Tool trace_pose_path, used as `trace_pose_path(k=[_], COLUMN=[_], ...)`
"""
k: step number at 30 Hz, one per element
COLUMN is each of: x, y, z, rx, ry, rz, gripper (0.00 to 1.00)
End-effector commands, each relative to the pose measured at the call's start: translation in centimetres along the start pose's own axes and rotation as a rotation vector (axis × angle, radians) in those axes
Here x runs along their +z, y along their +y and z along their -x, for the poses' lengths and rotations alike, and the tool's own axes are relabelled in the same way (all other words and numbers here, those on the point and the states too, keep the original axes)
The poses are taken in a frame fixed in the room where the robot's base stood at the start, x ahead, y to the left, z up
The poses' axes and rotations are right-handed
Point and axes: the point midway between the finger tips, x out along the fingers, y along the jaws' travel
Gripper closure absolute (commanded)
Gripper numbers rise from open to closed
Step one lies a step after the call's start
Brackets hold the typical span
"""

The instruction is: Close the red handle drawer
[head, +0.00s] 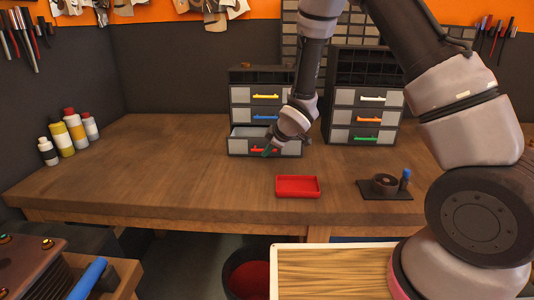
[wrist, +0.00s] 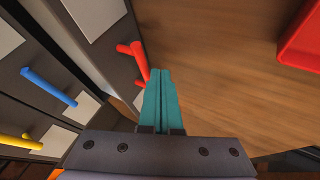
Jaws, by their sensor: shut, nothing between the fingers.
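The red handle drawer (head: 237,147) is the bottom drawer of the left cabinet (head: 233,107) on the workbench. It stands out from the cabinet front, and its open top shows. Its red handle (head: 259,150) is partly hidden by my gripper in the head view; it also shows in the wrist view (wrist: 136,58). My gripper (head: 267,151) has teal fingers pressed together with nothing between them. In the wrist view the fingertips (wrist: 160,72) are just beside the red handle; I cannot tell whether they touch it.
Above it are drawers with a blue handle (head: 264,117) and a yellow handle (head: 265,97). A second cabinet (head: 384,95) stands to the right. A red tray (head: 298,187) and a small black stand (head: 384,190) lie in front. Bottles (head: 72,128) stand far left; the bench between is clear.

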Motion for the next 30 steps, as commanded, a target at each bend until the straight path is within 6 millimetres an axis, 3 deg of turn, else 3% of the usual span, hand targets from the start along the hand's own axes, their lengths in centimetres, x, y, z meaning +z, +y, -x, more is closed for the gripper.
trace_pose_path(k=[7, 15, 21, 30], x=[0.1, 0.2, 0.1, 0.0], y=[0.8, 6.6, 9.8, 11.1], z=[-0.5, -3.8, -5.7, -6.2], rx=[0.000, 0.002, 0.000, 0.003], ry=[-0.001, -0.001, -0.001, 0.001], rz=[-0.002, -0.006, -0.003, 0.000], gripper=[1.00, 1.00, 1.00, 1.00])
